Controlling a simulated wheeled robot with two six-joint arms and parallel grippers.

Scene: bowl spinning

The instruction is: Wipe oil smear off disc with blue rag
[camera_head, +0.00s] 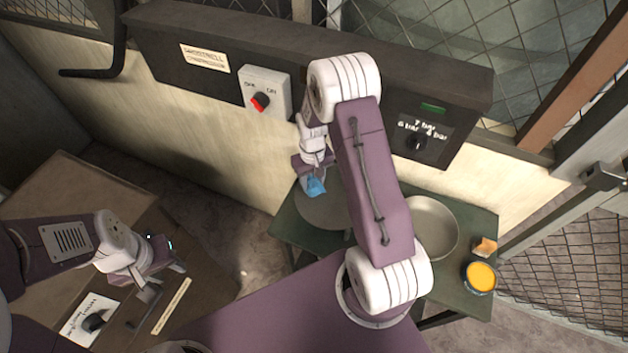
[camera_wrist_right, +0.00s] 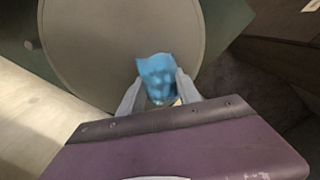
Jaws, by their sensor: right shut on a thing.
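The blue rag (camera_head: 316,186) is held by my right gripper (camera_head: 312,180) above the left part of the green table. The right wrist view shows the rag (camera_wrist_right: 156,72) crumpled between the two fingertips of the right gripper (camera_wrist_right: 158,88). The grey disc (camera_head: 318,212) lies under the rag, partly hidden by my right arm; the disc (camera_wrist_right: 100,40) fills much of the wrist view. I cannot tell whether the rag touches the disc. No oil smear is clearly visible. My left gripper (camera_head: 165,282) is at the lower left over the brown cabinet, fingers apart and empty.
A round metal pan (camera_head: 430,228) stands on the green table (camera_head: 290,238) right of my arm. A yellow-filled tin (camera_head: 480,277) and a small tan block (camera_head: 485,246) are at its right end. A dark panel with a red-knob switch (camera_head: 262,100) runs behind. Mesh fencing closes the right side.

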